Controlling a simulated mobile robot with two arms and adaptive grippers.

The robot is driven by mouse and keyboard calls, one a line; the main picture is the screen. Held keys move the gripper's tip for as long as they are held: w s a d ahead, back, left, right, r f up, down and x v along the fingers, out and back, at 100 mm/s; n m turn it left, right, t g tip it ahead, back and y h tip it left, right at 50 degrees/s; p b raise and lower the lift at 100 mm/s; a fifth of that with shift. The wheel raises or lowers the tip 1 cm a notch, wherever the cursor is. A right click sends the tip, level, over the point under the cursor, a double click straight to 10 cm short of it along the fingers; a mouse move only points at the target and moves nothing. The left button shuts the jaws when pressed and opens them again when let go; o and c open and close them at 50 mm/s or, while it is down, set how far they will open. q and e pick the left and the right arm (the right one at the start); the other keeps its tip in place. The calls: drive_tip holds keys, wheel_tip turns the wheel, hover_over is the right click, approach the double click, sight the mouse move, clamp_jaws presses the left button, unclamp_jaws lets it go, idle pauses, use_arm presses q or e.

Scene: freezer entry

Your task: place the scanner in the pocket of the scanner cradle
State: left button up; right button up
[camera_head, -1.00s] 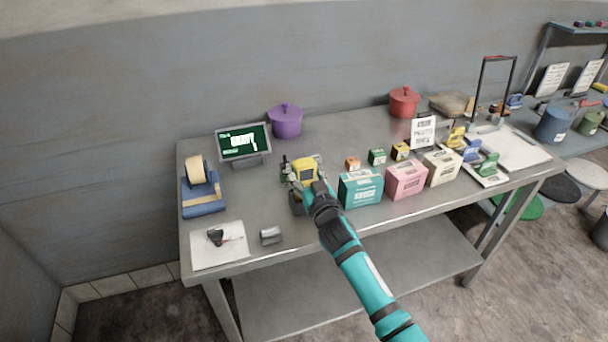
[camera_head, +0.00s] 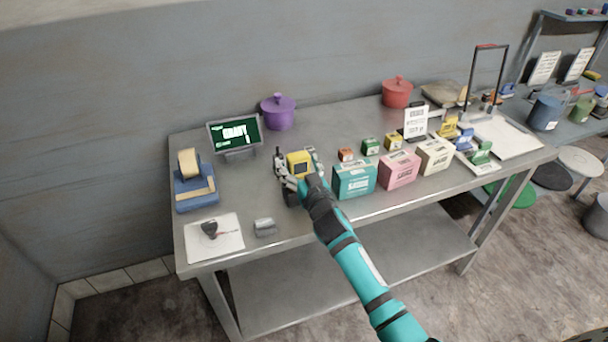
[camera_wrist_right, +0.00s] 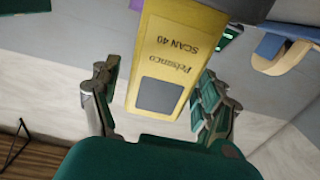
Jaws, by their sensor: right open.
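The scanner (camera_head: 299,159) is a yellow block with a dark screen near the middle front of the steel table. It also shows in the right wrist view (camera_wrist_right: 172,62), with "SCAN 40" on its face. My right gripper (camera_head: 296,164) is open, with one finger on each side of the scanner. In the right wrist view the gripper (camera_wrist_right: 160,105) shows a gap at the left finger. A dark grey block (camera_head: 290,198) shows below the scanner, partly behind my gripper. It may be the cradle; I cannot tell whether the scanner is seated in its pocket. My left gripper is not in view.
A teal box (camera_head: 354,180) stands close to the right of my gripper, with pink and cream boxes beyond. A monitor (camera_head: 235,136), purple pot (camera_head: 278,112) and blue tape dispenser (camera_head: 194,186) stand left and behind. A silver piece (camera_head: 264,228) lies near the front edge.

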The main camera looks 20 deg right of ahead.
drive_tip(key=s+b, duration=0.1)
drive_tip(key=s, duration=1.1)
drive_tip(key=shift+d+b, duration=0.2)
drive_tip(key=shift+b, duration=0.15)
idle(1.4)
